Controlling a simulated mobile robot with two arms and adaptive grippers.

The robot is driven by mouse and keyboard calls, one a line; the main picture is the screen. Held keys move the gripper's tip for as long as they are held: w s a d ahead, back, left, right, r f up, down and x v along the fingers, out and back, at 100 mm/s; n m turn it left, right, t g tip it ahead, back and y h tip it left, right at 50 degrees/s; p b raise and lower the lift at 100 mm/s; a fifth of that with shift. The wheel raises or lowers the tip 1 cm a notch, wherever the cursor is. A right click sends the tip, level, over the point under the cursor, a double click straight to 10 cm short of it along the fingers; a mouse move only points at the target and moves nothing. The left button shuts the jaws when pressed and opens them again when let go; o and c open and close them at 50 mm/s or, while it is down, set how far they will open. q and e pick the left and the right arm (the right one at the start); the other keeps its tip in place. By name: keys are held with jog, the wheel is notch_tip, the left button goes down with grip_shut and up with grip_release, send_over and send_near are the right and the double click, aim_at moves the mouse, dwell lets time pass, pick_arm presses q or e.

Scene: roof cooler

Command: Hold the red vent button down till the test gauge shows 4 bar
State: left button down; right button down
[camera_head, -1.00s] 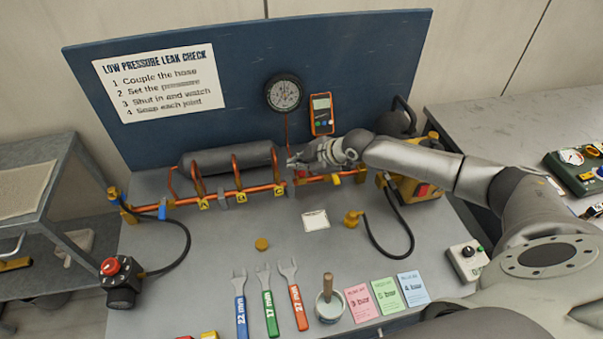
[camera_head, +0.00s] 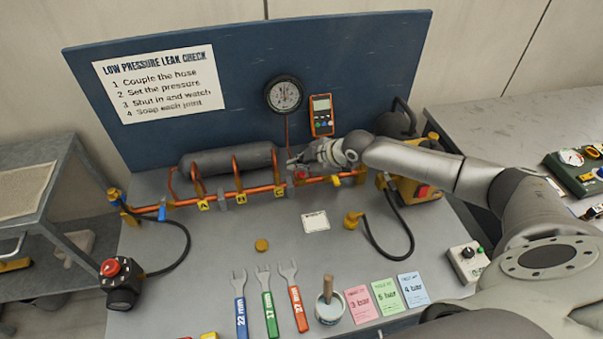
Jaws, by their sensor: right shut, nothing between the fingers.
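A small red part (camera_head: 301,174), which looks like the vent button, sits on the copper pipe at the back of the bench. My right gripper (camera_head: 293,162) is shut and empty, with its fingertips just above and beside this part. I cannot tell whether they touch it or whether it is pressed. The round test gauge (camera_head: 284,94) hangs on the blue back board above; its reading is too small to make out. Another red button (camera_head: 109,267) tops a black box at the bench's left edge. My left gripper is not in view.
Copper pipework (camera_head: 240,190) and a grey cylinder (camera_head: 228,160) line the back. Three spanners (camera_head: 267,300), a pot (camera_head: 330,307) and coloured cards (camera_head: 386,294) lie at the front. A black hose (camera_head: 375,240) curls at the right. The middle bench is mostly clear.

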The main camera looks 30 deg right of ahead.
aim_at(299, 176)
jog(key=shift+f, duration=0.4)
jog(key=shift+s+f+b, duration=0.1)
jog(key=shift+f+b, duration=0.55)
jog(key=shift+f, duration=0.05)
dwell(2.6)
dwell(1.3)
jog(key=shift+r+p, duration=0.75)
jog(key=shift+r, duration=0.3)
jog(key=shift+r, duration=0.25)
notch_tip(299, 176, up, 5)
jog(key=p, duration=0.4)
jog(key=shift+f, duration=0.15)
